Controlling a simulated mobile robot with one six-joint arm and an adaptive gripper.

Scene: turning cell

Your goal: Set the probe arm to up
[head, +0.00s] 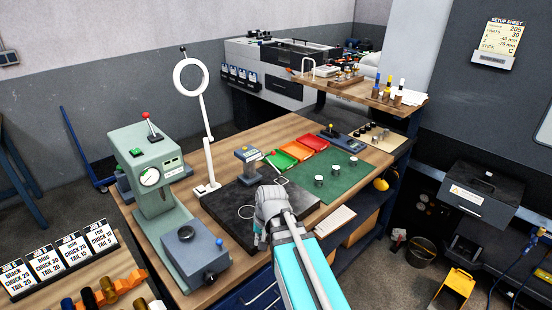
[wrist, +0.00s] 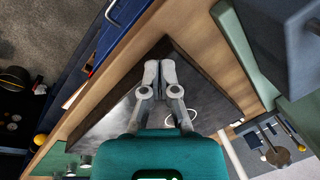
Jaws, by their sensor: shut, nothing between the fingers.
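I cannot pick out the probe arm with certainty in either view. The plate also shows in the wrist view (wrist: 116,118). My gripper (head: 259,243) hangs over the front part of the plate in the head view, partly hidden by my arm. In the wrist view my gripper (wrist: 160,72) has its fingertips together with nothing between them, over the plate's edge. A thin white loop (wrist: 180,116) lies on the plate beside the fingers.
A green press-like machine (head: 150,175) stands left of the plate, with a white ring lamp (head: 190,76) between them. Red (head: 314,143), orange and green trays and a green mat (head: 340,168) lie behind. A raised wooden shelf (head: 410,107) and grey machine (head: 270,75) stand farther back.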

